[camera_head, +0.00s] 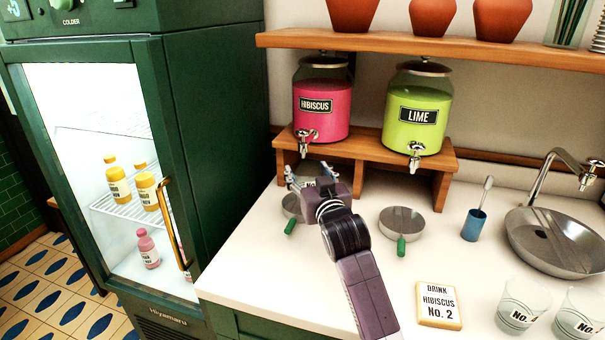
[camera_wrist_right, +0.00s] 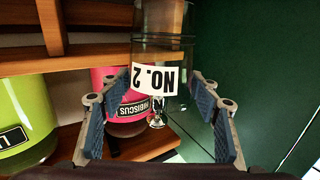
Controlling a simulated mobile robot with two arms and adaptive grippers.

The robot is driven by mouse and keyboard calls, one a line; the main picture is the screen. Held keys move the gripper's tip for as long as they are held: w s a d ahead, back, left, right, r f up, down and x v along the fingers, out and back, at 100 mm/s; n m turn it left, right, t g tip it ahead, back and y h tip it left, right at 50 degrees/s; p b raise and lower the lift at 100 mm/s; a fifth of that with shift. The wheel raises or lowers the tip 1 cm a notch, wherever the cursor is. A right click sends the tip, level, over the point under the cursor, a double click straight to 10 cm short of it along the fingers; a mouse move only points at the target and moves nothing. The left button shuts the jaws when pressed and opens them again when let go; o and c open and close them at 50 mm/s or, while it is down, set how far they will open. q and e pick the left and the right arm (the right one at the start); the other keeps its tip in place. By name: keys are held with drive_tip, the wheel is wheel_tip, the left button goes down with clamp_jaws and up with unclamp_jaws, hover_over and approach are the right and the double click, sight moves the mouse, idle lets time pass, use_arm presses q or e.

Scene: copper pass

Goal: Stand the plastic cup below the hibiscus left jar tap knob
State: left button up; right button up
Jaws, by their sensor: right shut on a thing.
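The clear plastic cup (camera_wrist_right: 163,45) with a white "NO. 2" label is between the fingers of my right gripper (camera_wrist_right: 158,125), which is shut on it. In the head view the right gripper (camera_head: 312,180) is just in front of the stand, below the pink hibiscus jar (camera_head: 322,92) and its metal tap (camera_head: 306,137). The gripper hides most of the cup there. The hibiscus jar also shows in the wrist view (camera_wrist_right: 108,82), behind the cup. I cannot tell whether the cup touches the counter. My left gripper is not in view.
A round grey dish with a green handle (camera_head: 291,208) lies partly behind my right gripper; another (camera_head: 402,222) lies to its right. The lime jar (camera_head: 418,108) shares the wooden stand (camera_head: 368,146). A blue cup (camera_head: 474,226), sink (camera_head: 555,245) and "Drink Hibiscus No. 2" card (camera_head: 438,305) are right.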

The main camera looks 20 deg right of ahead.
sight(303, 173)
drive_tip(key=w, duration=0.4)
drive_tip(key=shift+w+d, duration=0.15)
drive_tip(key=shift+w, duration=0.2)
wheel_tip(303, 173, down, 3)
drive_tip(key=shift+r+p, duration=0.15)
drive_tip(key=shift+p, duration=0.35)
drive_tip(key=shift+f, duration=0.4)
drive_tip(key=shift+f, duration=0.1)
drive_tip(key=o, duration=0.7)
drive_tip(key=shift+o, duration=0.2)
